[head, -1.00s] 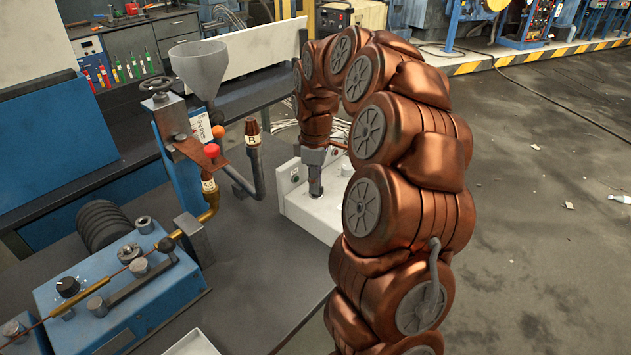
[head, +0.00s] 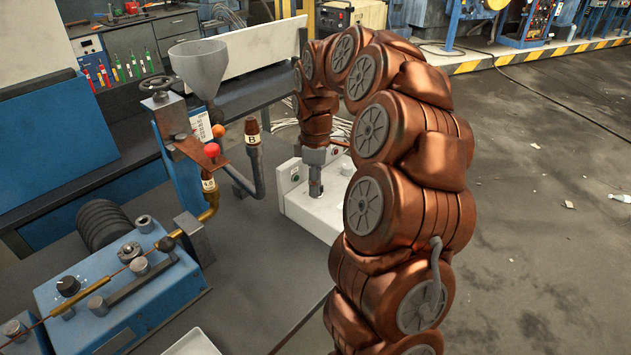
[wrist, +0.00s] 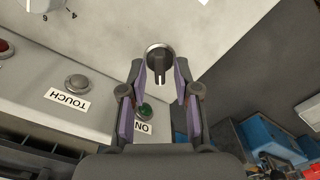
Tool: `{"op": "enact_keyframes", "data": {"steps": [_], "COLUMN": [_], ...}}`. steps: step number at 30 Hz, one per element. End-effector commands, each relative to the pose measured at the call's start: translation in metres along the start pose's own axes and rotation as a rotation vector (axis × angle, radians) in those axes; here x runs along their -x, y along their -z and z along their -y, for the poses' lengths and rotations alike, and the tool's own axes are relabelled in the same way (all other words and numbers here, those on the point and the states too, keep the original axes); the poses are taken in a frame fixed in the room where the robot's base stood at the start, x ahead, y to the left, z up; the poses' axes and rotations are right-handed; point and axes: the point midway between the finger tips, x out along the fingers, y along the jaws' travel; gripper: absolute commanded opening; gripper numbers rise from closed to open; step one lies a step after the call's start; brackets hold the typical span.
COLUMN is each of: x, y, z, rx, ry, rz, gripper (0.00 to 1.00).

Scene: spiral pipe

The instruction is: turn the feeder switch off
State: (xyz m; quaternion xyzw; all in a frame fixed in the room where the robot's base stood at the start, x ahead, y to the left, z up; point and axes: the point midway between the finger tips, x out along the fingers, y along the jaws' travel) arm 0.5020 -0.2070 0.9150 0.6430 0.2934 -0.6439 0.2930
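A rotary switch (wrist: 159,63) with a round silver collar and a dark handle shows at the top middle of the wrist view. Its handle lies along the picture's vertical. No label beside it is readable, so I cannot confirm that it is the feeder switch. My gripper (wrist: 161,78) is open, with its purple-sided fingers on either side of the switch; I cannot tell whether they touch it. In the head view my gripper (head: 315,185) points down at the white control box (head: 310,214), and the switch is hidden.
A green button (wrist: 145,111) labelled ON lies close to the left finger. A grey button (wrist: 77,84) labelled TOUCH is farther left. In the head view, a metal pipe (head: 256,170) and a funnel (head: 199,66) stand left of the arm.

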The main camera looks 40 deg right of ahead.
Motion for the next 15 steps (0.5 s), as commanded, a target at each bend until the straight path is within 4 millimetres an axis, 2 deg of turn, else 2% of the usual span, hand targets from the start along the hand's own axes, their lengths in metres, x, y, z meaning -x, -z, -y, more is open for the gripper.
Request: {"op": "enact_keyframes", "data": {"steps": [10,15], "x": [0.002,0.019], "y": [0.0,0.001], "z": [0.0,-0.001], "rx": [0.0,0.0], "ry": [-0.001,-0.004], "rz": [-0.001,-0.001], "gripper": [0.36,0.36]}}
